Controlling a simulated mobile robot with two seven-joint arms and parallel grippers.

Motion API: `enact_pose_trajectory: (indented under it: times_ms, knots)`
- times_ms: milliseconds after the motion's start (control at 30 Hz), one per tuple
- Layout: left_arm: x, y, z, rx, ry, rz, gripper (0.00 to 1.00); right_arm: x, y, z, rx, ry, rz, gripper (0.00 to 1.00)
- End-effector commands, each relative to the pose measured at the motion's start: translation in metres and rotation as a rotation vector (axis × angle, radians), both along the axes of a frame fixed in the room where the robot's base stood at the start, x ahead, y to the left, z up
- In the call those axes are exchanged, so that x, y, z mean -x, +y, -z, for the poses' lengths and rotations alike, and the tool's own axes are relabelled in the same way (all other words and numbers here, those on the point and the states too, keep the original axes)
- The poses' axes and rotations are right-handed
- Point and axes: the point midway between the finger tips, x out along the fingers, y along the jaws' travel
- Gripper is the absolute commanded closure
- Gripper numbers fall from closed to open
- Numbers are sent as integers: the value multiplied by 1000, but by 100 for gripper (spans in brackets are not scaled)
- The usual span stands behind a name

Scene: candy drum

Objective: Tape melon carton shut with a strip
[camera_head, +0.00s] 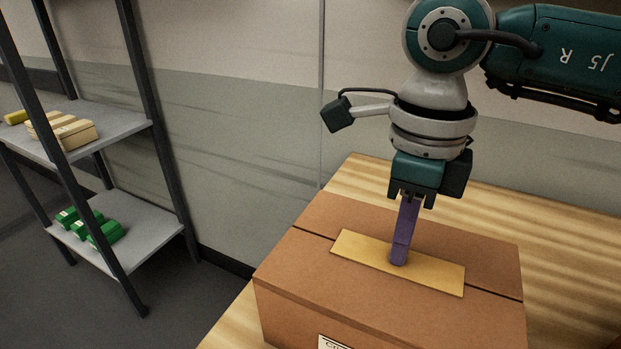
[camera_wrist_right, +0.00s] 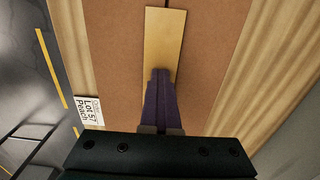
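A closed brown carton (camera_head: 300,263) sits on the wooden table, with a dark seam running across its top. A flat yellow strip (camera_head: 359,254) lies along the seam at the middle of the lid. My right gripper (camera_head: 398,262) points straight down. Its long purple fingers are together, tips at the middle of the strip and seemingly touching it. The right wrist view also shows the strip (camera_wrist_right: 164,36) and the fingertips (camera_wrist_right: 160,72). The carton's white label (camera_wrist_right: 89,111) appears to read "Lot 57 Peach", not melon. My left gripper is out of view.
The wooden table (camera_head: 565,253) is bare behind and to the right of the carton. At left, a metal shelf rack (camera_head: 150,258) holds green boxes (camera_head: 104,233) low down, and cream boxes (camera_head: 74,133) and a yellow item (camera_head: 16,117) above. A wall stands behind.

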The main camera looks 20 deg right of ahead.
Motion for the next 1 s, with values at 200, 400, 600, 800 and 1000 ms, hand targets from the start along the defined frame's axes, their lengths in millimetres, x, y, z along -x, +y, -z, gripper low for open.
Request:
enact_pose_trajectory:
  times_ms: [200, 400, 600, 800, 1000]
  knots:
    - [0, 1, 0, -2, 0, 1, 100, 1, 0, 1, 1, 2, 1, 80]
    - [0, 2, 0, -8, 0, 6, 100, 1, 0, 1, 1, 3, 0, 68]
    - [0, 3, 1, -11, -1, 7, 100, 1, 0, 1, 1, 3, 0, 68]
    - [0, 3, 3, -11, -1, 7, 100, -1, 0, -19, 1, -3, -1, 68]
    - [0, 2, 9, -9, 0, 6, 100, -2, -1, -61, 1, -6, 0, 68]
